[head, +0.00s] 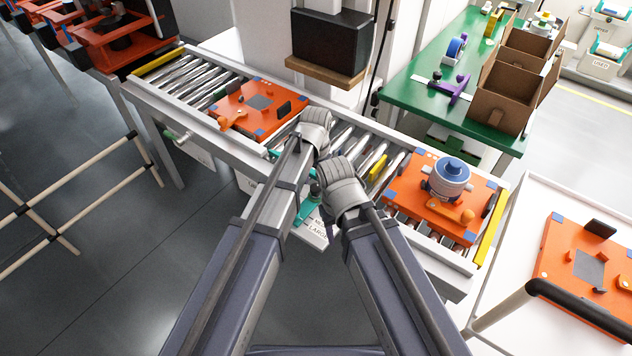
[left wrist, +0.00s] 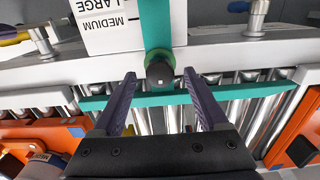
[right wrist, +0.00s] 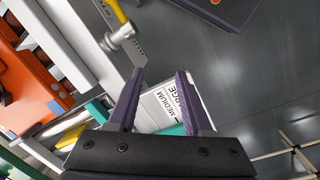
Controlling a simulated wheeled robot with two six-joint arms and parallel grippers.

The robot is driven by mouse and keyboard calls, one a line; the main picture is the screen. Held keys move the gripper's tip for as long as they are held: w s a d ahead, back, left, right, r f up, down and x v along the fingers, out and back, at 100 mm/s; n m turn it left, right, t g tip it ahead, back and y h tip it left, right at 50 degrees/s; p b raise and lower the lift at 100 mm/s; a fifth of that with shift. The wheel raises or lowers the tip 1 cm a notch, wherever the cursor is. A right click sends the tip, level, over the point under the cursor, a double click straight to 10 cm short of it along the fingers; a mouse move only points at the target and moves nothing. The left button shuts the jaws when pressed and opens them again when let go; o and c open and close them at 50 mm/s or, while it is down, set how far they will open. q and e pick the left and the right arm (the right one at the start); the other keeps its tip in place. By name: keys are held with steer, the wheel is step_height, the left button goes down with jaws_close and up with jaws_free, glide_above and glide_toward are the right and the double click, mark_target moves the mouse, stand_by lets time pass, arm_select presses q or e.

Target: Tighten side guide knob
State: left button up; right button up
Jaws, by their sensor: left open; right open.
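The side guide knob (left wrist: 160,70) is dark and round, with an olive ring at its base. It sits on a teal bracket (left wrist: 156,28) over the conveyor's rail. My left gripper (left wrist: 159,77) is open, with one finger on each side of the knob; I cannot tell whether either touches it. A teal guide bar (left wrist: 240,92) runs across the rollers. My right gripper (right wrist: 161,72) is open and empty, beside the size label (right wrist: 166,106) and above the floor.
An orange fixture plate (head: 262,122) lies on the left rollers. Another (head: 410,193) on the right carries a blue-and-silver part (head: 447,178). A yellow-handled lever (right wrist: 117,20) is close to my right gripper. A green table (head: 425,75) stands behind.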

mark_target(315, 189)
arm_select(q)
step_height(315, 189, up, 6)
steer(key=p, duration=0.5)
steer(key=shift+f, duration=0.15)
steer(key=shift+s+a, duration=0.15)
steer(key=shift+s, duration=0.2)
steer(key=s+a+n+y, duration=0.1)
steer(key=s+a+n, duration=0.2)
steer(key=s, duration=1.3)
steer(key=a, duration=0.2)
steer(key=shift+a, duration=0.3)
